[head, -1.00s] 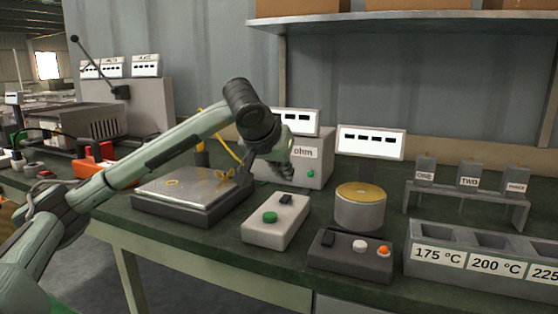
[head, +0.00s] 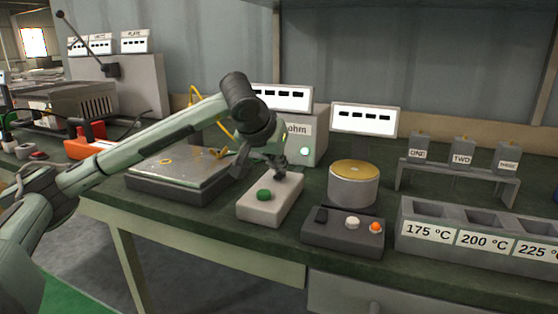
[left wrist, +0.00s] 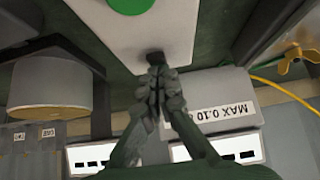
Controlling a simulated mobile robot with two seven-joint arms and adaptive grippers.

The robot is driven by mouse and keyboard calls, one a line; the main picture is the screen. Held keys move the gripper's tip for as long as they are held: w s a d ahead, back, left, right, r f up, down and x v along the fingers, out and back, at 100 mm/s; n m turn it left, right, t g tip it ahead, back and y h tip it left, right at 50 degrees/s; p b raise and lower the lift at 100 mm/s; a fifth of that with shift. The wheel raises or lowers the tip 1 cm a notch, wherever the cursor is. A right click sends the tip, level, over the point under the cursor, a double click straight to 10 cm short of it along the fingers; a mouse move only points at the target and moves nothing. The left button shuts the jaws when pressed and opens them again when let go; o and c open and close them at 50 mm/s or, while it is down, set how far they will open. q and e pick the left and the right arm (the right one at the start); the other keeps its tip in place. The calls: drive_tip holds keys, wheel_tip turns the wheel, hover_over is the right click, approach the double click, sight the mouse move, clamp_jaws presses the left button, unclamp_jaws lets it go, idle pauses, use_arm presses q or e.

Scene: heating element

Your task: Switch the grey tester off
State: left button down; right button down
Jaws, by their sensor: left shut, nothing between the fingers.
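A light grey control box (head: 268,207) with a round green button (head: 264,195) lies on the bench, below a grey box labelled "ohm" (head: 310,142). I cannot tell for sure which one the task calls the tester. My left gripper (head: 280,172) is shut and empty, pointing down at the far end of the control box. In the left wrist view its fingertips (left wrist: 156,68) are at the small dark switch (left wrist: 154,56) and partly hide it. I cannot tell whether they touch or how the switch is set. My right gripper is not in view.
A hot plate (head: 180,185) stands left of the control box. A dark box (head: 343,240) with a switch and white and orange buttons lies to its right, before a round heater (head: 353,188). Labelled bins (head: 430,233) and a small rack (head: 455,177) are further right.

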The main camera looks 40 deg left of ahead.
use_arm(q)
drive_tip(key=shift+w+r+p, duration=0.1)
drive_tip(key=shift+w+p, duration=0.15)
drive_tip(key=shift+p, duration=0.05)
drive_tip(key=shift+w+a, duration=0.2)
drive_tip(key=shift+w, duration=0.25)
